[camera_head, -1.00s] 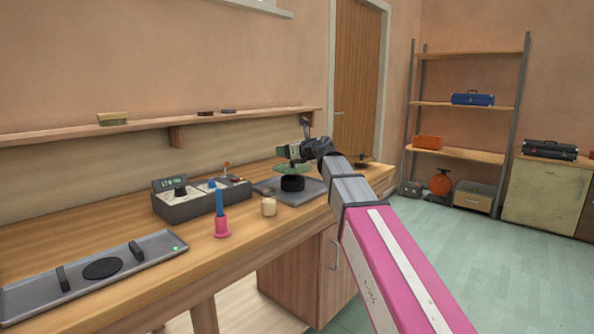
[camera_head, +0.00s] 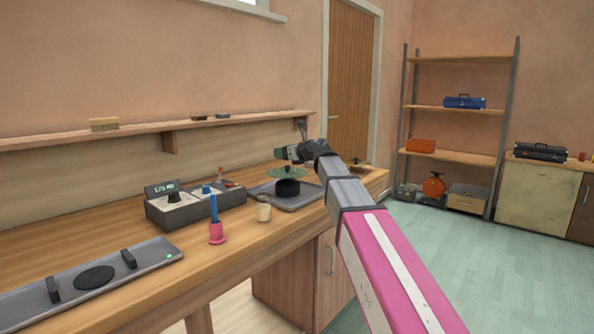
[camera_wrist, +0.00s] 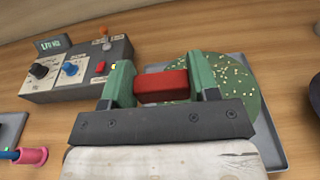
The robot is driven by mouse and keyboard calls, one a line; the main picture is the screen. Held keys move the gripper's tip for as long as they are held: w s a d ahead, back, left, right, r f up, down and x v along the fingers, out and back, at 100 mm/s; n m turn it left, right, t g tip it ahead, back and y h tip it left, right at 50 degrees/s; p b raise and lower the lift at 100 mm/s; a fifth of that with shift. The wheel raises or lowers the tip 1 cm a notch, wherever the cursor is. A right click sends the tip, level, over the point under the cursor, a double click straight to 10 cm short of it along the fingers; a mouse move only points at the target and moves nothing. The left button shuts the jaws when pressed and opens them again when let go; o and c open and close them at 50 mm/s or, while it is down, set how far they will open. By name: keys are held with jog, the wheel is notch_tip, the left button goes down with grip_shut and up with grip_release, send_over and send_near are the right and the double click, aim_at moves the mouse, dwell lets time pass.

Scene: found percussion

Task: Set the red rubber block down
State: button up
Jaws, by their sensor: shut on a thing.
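The red rubber block (camera_wrist: 162,86) is between the two green fingers of my gripper (camera_wrist: 163,82) in the wrist view. My gripper is shut on it. In the head view my gripper (camera_head: 284,153) is above the grey tray at the far part of the bench, and the block cannot be made out there. A green speckled disc (camera_wrist: 228,92) lies beyond and to the right of the block in the wrist view.
A grey control box (camera_head: 182,207) with knobs and a display stands left of the tray. A pink holder with a blue stick (camera_head: 216,234) and a small jar (camera_head: 263,209) stand in front. A long grey tray (camera_head: 130,283) lies nearer. Bare wood (camera_head: 60,250) lies between.

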send_over(297, 174)
jog(key=f, duration=0.3)
jog(key=shift+s+f, duration=0.25)
jog(key=shift+f, duration=1.9)
jog(key=shift+f, duration=0.1)
jog(key=o, duration=0.9)
